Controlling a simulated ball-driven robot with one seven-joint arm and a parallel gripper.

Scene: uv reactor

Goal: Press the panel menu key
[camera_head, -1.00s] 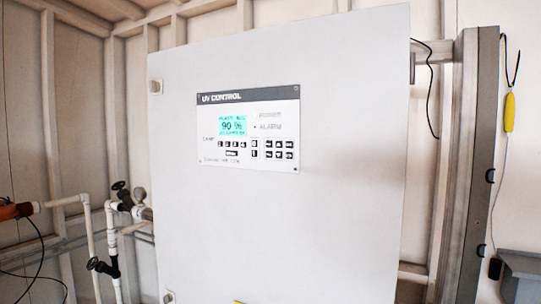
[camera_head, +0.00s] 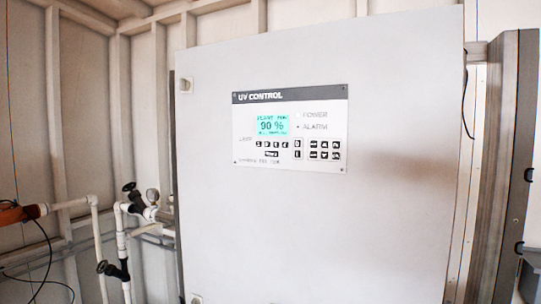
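The UV control panel (camera_head: 290,128) is mounted on the upper part of a large white cabinet door. It has a lit cyan display (camera_head: 272,126) reading 90 %. Below and right of the display are several small black keys: a row (camera_head: 272,144), a wide single key (camera_head: 271,154), a narrow column (camera_head: 298,149) and a block (camera_head: 324,150). The key labels are too small to read, so I cannot tell which one is the menu key. My gripper is not in view.
The white cabinet (camera_head: 330,230) fills the middle, its door shut. White pipes with dark valves (camera_head: 113,270) and a gauge (camera_head: 152,195) stand at the left. An orange tool-like object (camera_head: 18,214) with a black cable is at the far left. A grey column (camera_head: 505,170) stands at the right.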

